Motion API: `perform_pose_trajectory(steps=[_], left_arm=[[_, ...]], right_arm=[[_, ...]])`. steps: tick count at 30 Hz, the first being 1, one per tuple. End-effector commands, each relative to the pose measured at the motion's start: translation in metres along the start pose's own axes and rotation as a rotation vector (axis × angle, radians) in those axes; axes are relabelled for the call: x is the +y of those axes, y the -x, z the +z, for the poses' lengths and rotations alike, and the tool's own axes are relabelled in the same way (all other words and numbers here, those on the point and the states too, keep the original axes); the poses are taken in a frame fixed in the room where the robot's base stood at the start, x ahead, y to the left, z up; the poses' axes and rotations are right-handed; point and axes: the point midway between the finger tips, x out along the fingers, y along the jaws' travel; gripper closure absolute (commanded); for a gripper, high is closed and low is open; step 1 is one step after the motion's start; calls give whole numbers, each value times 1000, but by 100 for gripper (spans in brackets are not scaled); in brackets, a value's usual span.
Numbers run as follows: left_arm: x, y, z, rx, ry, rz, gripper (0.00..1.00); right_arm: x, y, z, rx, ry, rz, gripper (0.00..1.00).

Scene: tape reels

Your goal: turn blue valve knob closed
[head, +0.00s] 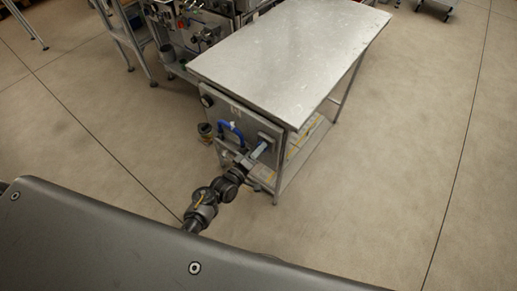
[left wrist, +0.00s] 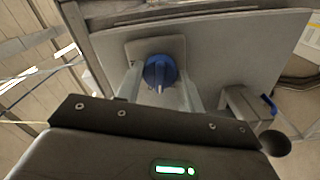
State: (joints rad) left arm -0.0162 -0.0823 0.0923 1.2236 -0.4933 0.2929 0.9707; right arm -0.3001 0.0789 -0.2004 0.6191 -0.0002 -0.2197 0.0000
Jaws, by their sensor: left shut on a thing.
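The blue valve knob (left wrist: 158,73) is round with a raised grip bar and sits on a grey square plate on the metal panel (left wrist: 225,50). In the left wrist view my left gripper (left wrist: 160,84) has one finger on each side of the knob and is shut on it. The knob's bar points roughly up and down in that view. In the head view my left gripper (head: 261,148) reaches the panel (head: 239,124) on the end of the metal table, and it largely hides the knob there. My right gripper does not show.
A blue curved handle (head: 231,128) is on the panel left of my gripper. The metal table (head: 292,55) has a bare top. Shelving with equipment (head: 192,27) stands behind on the left. The floor (head: 400,150) on the right is clear.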

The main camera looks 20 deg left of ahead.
Motion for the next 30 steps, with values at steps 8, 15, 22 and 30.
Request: perform_pose_trajectory(steps=[8,15,22,30], left_arm=[[0,0,0,-1,128,-2,85],[0,0,1,-2,171,-2,85],[0,0,1,-2,177,-1,85],[0,0,1,-2,176,-1,52]], right_arm=[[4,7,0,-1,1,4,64],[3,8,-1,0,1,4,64],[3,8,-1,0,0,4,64],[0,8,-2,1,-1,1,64]])
